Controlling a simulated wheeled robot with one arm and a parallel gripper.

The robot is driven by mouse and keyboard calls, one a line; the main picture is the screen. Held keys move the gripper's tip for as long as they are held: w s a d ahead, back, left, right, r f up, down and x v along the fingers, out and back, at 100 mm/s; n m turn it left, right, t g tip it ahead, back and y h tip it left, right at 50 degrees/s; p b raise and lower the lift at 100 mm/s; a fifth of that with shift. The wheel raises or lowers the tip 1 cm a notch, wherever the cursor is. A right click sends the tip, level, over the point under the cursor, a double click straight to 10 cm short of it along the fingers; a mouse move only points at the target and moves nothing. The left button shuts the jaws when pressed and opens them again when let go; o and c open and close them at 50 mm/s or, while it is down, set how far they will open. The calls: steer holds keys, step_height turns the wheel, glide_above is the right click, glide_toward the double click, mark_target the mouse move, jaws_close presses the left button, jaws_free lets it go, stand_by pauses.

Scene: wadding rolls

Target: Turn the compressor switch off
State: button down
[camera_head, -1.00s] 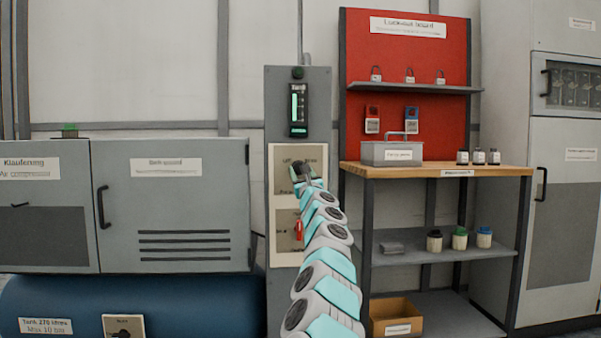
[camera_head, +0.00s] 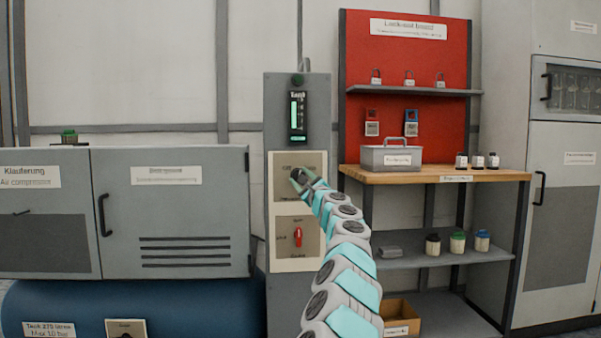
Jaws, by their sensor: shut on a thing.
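A grey control column (camera_head: 258,200) stands left of the red board. Its upper plate (camera_head: 314,166) carries a dark switch knob (camera_head: 296,174) and a label that seems to read "OFF". My gripper (camera_head: 301,179) is at this plate, shut on the upper switch knob and hiding much of it. The arm comes in from the lower right. Below, a second plate holds a red switch handle (camera_head: 298,237), upright and untouched. A lit green gauge (camera_head: 298,117) is above the plates. The small lettering is too blurred to read surely.
A grey cabinet (camera_head: 180,200) labelled as an air compressor sits left, above a blue tank (camera_head: 200,310) with a small knob plate (camera_head: 126,328). A workbench (camera_head: 435,173) with a grey toolbox (camera_head: 390,157) and several jars stands close on the right.

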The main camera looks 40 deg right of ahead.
steer(key=shift+r+n+g+y+p, duration=0.1)
steer(key=shift+n+g+y+p, duration=0.45)
steer(key=shift+n+p, duration=1.1)
steer(key=shift+r+n+g+y+p, duration=0.2)
steer(key=shift+n+g+p, duration=0.55)
steer(key=shift+n, duration=1.75)
steer(key=shift+n+g+y+p, duration=0.6)
steer(key=shift+n+p, duration=0.55)
steer(key=shift+n, duration=0.9)
steer(key=shift+c, duration=1.5)
jaws_free()
